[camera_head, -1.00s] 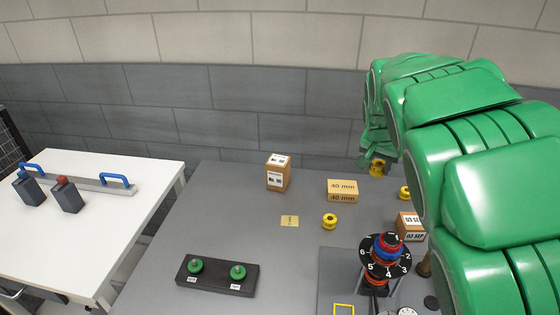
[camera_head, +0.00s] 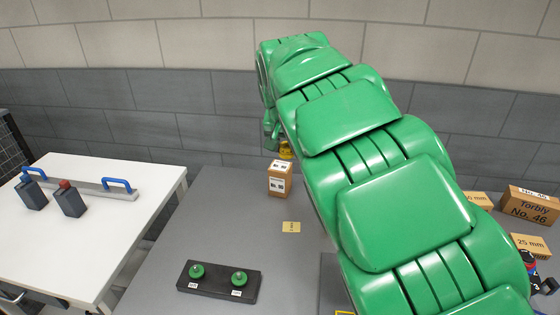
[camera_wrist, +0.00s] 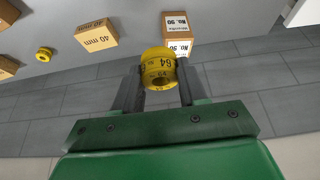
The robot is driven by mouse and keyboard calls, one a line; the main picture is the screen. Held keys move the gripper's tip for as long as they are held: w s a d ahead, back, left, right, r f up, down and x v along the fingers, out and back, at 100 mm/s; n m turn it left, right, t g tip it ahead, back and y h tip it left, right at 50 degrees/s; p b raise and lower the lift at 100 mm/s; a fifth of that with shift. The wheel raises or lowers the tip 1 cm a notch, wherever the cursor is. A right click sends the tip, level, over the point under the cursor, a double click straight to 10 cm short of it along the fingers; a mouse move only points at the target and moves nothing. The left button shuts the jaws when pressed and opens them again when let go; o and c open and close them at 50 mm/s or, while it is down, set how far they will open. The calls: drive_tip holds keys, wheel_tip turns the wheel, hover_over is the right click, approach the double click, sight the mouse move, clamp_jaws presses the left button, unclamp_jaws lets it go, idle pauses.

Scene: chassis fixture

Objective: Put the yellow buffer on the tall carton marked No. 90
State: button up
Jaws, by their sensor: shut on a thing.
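My gripper (camera_wrist: 160,72) is shut on a yellow buffer (camera_wrist: 158,66), a short ring with black markings, with one finger on each side of it. In the head view the held yellow buffer (camera_head: 286,151) shows partly, just above and slightly right of the top of the tall carton (camera_head: 279,181). The tall carton, brown with white labels, stands upright on the grey table. In the wrist view the carton (camera_wrist: 178,26), with No. 90 readable, lies just beyond the buffer, partly hidden by it. I cannot tell the exact gap between them.
A 40 mm box (camera_wrist: 96,36) and another yellow buffer (camera_wrist: 45,54) stand beside the tall carton. A black block with green knobs (camera_head: 218,281) is nearer. A No. 46 carton (camera_head: 530,207) stands at right.

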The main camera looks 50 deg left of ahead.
drive_tip(key=w+a+f, duration=0.1)
drive_tip(key=a+f, duration=0.1)
drive_tip(key=a, duration=0.1)
drive_tip(key=w+a+f, duration=0.2)
drive_tip(key=a+f, duration=0.1)
drive_tip(key=w+a+f, duration=0.2)
drive_tip(key=a+f, duration=0.1)
drive_tip(key=shift+w+a, duration=0.15)
drive_tip(key=shift+a, duration=0.25)
drive_tip(key=shift+w+a+f, duration=0.2)
drive_tip(key=shift+a, duration=0.15)
drive_tip(key=shift+w+a+f, duration=0.1)
drive_tip(key=shift+a+f, duration=0.05)
drive_tip(key=shift+f, duration=0.1)
drive_tip(key=shift+f, duration=0.15)
drive_tip(key=shift+w+a+f, duration=0.1)
drive_tip(key=shift+a+f, duration=0.1)
drive_tip(key=shift+f, duration=1.45)
drive_tip(key=shift+f, duration=0.15)
